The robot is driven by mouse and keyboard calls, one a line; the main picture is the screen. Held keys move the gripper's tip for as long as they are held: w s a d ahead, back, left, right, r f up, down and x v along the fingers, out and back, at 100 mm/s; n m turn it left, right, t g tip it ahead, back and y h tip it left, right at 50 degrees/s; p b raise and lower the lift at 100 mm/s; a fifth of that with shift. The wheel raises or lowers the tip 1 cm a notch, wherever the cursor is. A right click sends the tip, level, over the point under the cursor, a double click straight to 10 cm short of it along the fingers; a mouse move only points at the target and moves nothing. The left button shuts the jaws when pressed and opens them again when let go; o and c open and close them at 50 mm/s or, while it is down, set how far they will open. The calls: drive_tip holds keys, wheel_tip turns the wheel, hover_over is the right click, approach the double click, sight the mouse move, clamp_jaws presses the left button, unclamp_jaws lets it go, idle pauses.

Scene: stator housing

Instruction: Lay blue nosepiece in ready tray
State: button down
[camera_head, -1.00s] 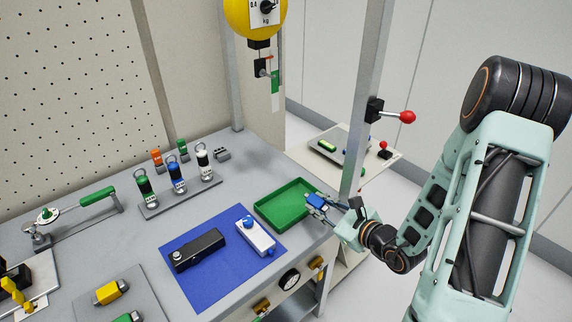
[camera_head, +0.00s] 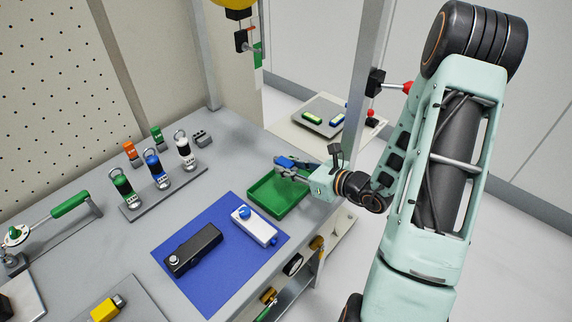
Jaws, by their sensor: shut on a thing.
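My gripper (camera_head: 290,172) is shut on the blue nosepiece (camera_head: 287,161), a small blue piece partly hidden by the fingers. It holds the piece over the far right part of a green tray (camera_head: 262,206), which I take to be the ready tray. The tray is shallow, and its visible floor looks empty. The gripper hides the tray's far right corner. I cannot tell the exact height of the piece above the tray.
A blue mat (camera_head: 210,277) with a black device (camera_head: 193,250) and a white device (camera_head: 253,226) lies left of the tray. A rack (camera_head: 166,188) of bottle-like tools stands behind. An upright post (camera_head: 360,95) stands at right. A side table (camera_head: 350,146) carries a grey plate (camera_head: 318,118).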

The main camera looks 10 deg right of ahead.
sight(288, 190)
drive_tip(key=shift+f+b, duration=2.4)
drive_tip(key=shift+f, duration=1.3)
drive_tip(key=c, duration=1.6)
unclamp_jaws()
drive_tip(key=v, duration=1.2)
drive_tip(key=shift+w, duration=0.1)
